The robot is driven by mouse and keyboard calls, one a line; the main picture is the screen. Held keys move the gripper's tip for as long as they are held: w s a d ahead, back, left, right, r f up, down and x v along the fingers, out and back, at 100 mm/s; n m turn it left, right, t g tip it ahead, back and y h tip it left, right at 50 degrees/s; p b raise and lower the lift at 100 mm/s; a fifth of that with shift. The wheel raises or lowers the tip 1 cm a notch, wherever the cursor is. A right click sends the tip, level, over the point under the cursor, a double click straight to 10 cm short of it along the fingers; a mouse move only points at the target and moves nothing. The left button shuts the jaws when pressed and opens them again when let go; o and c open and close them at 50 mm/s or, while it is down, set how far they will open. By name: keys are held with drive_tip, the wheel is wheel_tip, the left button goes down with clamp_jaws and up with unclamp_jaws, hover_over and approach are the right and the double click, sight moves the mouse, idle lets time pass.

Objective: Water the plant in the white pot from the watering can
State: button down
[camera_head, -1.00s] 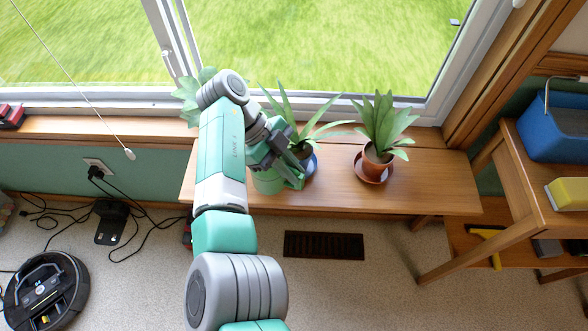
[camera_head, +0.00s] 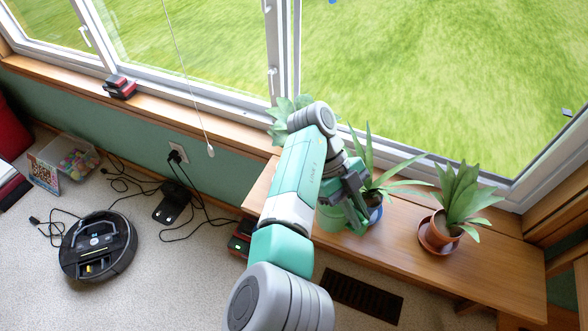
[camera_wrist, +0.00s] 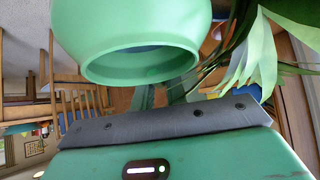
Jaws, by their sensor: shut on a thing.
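My gripper (camera_head: 352,202) is shut on the green watering can (camera_head: 331,218), low over the left part of the wooden bench. In the wrist view the can's round green body and rim (camera_wrist: 140,60) fill the top; its spout is not clear. A leafy plant (camera_head: 285,118) shows behind my arm at the bench's left end; its pot is hidden, and I see no white pot. A long-leaved plant (camera_head: 372,165) in a blue pot (camera_head: 375,214) stands right beside my gripper.
A plant in a terracotta pot (camera_head: 436,236) stands further right on the bench (camera_head: 490,262). Windows run behind. A robot vacuum (camera_head: 98,245), cables, a black floor box (camera_head: 172,203) and a floor vent (camera_head: 362,292) lie below.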

wheel_tip(320, 180, up, 2)
drive_tip(key=shift+w+d+g+h, duration=0.1)
drive_tip(key=shift+w+g+h, duration=0.05)
drive_tip(key=shift+g+h, duration=0.2)
drive_tip(key=shift+f+p, duration=0.1)
drive_tip(key=shift+p, duration=0.7)
